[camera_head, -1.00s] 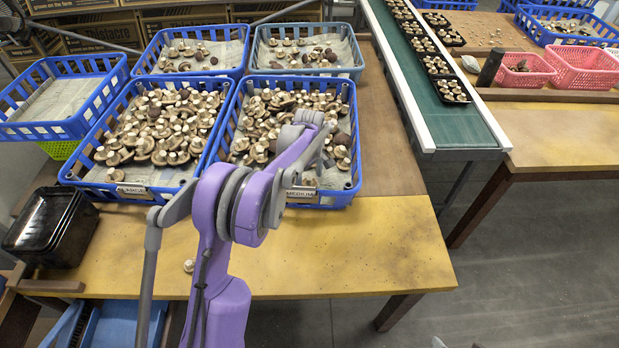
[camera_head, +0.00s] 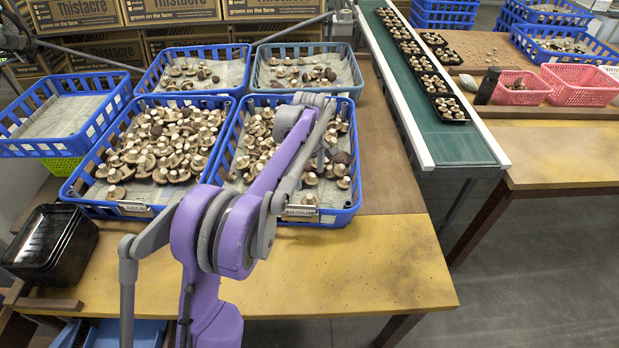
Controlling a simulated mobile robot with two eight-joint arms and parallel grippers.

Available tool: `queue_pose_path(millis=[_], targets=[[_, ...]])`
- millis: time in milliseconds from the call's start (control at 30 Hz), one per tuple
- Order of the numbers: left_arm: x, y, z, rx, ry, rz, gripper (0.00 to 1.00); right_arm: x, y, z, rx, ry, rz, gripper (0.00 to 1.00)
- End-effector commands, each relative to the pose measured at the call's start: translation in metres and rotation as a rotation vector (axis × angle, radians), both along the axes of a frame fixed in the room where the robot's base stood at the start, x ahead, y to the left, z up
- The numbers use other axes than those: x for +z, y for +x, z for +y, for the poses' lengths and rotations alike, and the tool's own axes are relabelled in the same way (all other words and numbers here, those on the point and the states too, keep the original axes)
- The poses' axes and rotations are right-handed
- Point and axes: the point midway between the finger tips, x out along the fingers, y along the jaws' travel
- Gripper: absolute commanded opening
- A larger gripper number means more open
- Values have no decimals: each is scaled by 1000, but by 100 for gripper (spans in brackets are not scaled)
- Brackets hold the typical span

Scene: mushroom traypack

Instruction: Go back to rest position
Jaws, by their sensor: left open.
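My purple and grey left arm reaches up from the bottom over the front right blue basket (camera_head: 352,205), labelled medium. My left gripper (camera_head: 321,160) is open above the mushrooms in that basket, partly hidden by its own arm links. No mushroom shows between its fingers. Beside it on the left, another blue basket (camera_head: 66,190) holds many mushrooms. My right gripper does not show.
Two more baskets (camera_head: 360,75) with fewer mushrooms stand behind. A green conveyor (camera_head: 450,145) with black trays (camera_head: 443,88) runs on the right. Black empty trays (camera_head: 50,245) are stacked at left. The table's front right (camera_head: 380,265) is clear.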

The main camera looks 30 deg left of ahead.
Motion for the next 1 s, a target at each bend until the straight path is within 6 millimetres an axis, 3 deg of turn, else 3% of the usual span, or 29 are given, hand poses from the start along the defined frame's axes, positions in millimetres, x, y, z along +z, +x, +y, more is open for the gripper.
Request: queue_pose_path(millis=[433,567,767,1000], targets=[[0,0,0,-1,0,0,100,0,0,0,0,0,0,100],[9,-8,-8,-44,4,-15,100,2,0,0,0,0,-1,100],[46,-52,-47,-282,34,-92,100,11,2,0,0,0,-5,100],[73,-133,-95,-643,103,-207,100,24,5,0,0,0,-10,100]])
